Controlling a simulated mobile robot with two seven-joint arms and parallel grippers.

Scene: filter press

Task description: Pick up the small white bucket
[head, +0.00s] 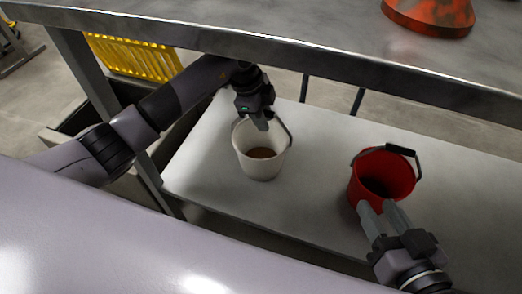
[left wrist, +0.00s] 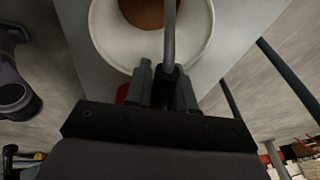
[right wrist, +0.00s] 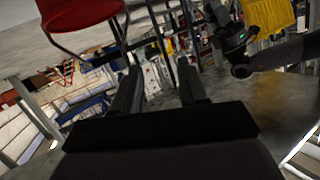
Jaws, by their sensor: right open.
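The small white bucket (head: 262,163) stands upright on the light lower shelf, with brown material inside. In the left wrist view the bucket (left wrist: 104,48) shows from above, its handle (left wrist: 169,40) running down between my fingers. My left gripper (head: 262,122) is over the bucket's far rim. In the left wrist view its fingers (left wrist: 163,88) are close together around the handle's dark grip and look shut on it. My right gripper (head: 379,217) is open and empty, in front of the red bucket (head: 382,178). The red bucket also shows in the right wrist view (right wrist: 78,14).
A grey tabletop (head: 300,45) overhangs the lower shelf (head: 205,160), with an orange object (head: 428,15) on it. A yellow slatted crate (head: 135,57) is at the left. The shelf between the two buckets is clear.

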